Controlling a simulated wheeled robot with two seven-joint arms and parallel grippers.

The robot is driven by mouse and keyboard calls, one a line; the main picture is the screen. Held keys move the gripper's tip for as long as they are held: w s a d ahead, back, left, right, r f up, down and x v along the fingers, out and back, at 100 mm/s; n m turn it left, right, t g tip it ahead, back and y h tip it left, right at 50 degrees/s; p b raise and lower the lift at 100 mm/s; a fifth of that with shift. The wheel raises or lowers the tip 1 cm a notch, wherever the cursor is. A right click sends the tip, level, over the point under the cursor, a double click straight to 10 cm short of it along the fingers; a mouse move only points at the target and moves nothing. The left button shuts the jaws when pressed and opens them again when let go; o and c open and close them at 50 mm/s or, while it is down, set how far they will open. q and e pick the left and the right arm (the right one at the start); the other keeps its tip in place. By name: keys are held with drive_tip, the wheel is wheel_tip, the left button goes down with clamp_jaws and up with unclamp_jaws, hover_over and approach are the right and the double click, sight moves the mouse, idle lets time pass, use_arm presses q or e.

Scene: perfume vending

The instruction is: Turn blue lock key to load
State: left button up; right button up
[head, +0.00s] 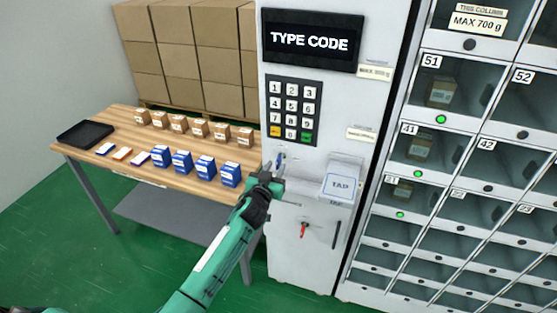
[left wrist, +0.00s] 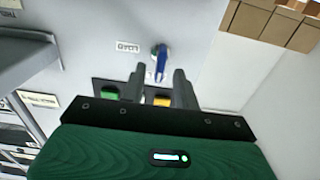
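The blue lock key (head: 281,160) sits on the front of the white vending machine, below the keypad. In the left wrist view the blue key (left wrist: 161,65) shows in its round lock, next to a label reading LOAD (left wrist: 128,47) upside down. My left gripper (head: 272,174) is at the machine front, just below the key. In the left wrist view its two fingers (left wrist: 157,80) are apart, with the key's lower end seen in the gap between the tips. I cannot tell whether they touch it. My right gripper is not in view.
The keypad (head: 293,111) and TYPE CODE screen (head: 312,40) are above. A TAP reader box (head: 341,183) juts out at the right, and a red key (head: 303,230) is below. A wooden table (head: 122,149) with small boxes stands left; lockers (head: 461,160) stand right.

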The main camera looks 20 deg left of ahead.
sight(277, 165)
use_arm(q)
drive_tip(key=shift+w, duration=1.95)
drive_tip(key=shift+d, duration=0.1)
clamp_jaws()
